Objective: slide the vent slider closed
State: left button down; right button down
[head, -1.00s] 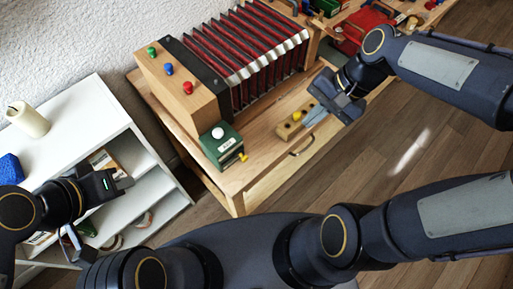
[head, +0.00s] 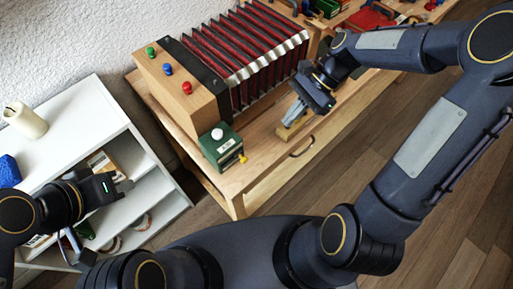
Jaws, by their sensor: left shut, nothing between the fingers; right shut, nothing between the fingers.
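A small pale wooden block (head: 283,133) lies on the wooden bench near its front edge. It looks like the vent slider; its yellow knob and dark holes, seen earlier, are now hidden behind my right gripper. My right gripper (head: 290,120) is shut and empty, pointing down at the block with its fingertips over it. I cannot tell whether the fingertips touch the block or the knob. My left gripper (head: 124,187) is shut and empty at the left, in front of the white shelf, far from the block.
A red-pleated bellows (head: 245,55) with a wooden end box (head: 180,85) stands behind the block. A green box (head: 222,147) with a white button and yellow tap sits to the left. The bench (head: 250,172) has bare room between them. A white shelf (head: 90,110) stands at the left.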

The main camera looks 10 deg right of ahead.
aim_at(242, 157)
jog(key=x, duration=0.9)
jog(key=shift+s+a+f+p, duration=0.15)
jog(key=shift+a+f+p, duration=0.1)
jog(key=shift+f+p, duration=0.1)
jog(key=a, duration=0.2)
jog(key=s+a+p, duration=0.1)
jog(key=shift+f, duration=0.25)
jog(key=shift+s+a+f, duration=0.1)
jog(key=shift+a, duration=0.3)
jog(key=s+a, duration=0.1)
jog(key=a, duration=0.2)
jog(key=s+a, duration=0.1)
jog(key=shift+s+a+b, duration=0.15)
jog(key=shift+s+b, duration=0.15)
jog(key=shift+b, duration=0.1)
jog(key=shift+s, duration=0.1)
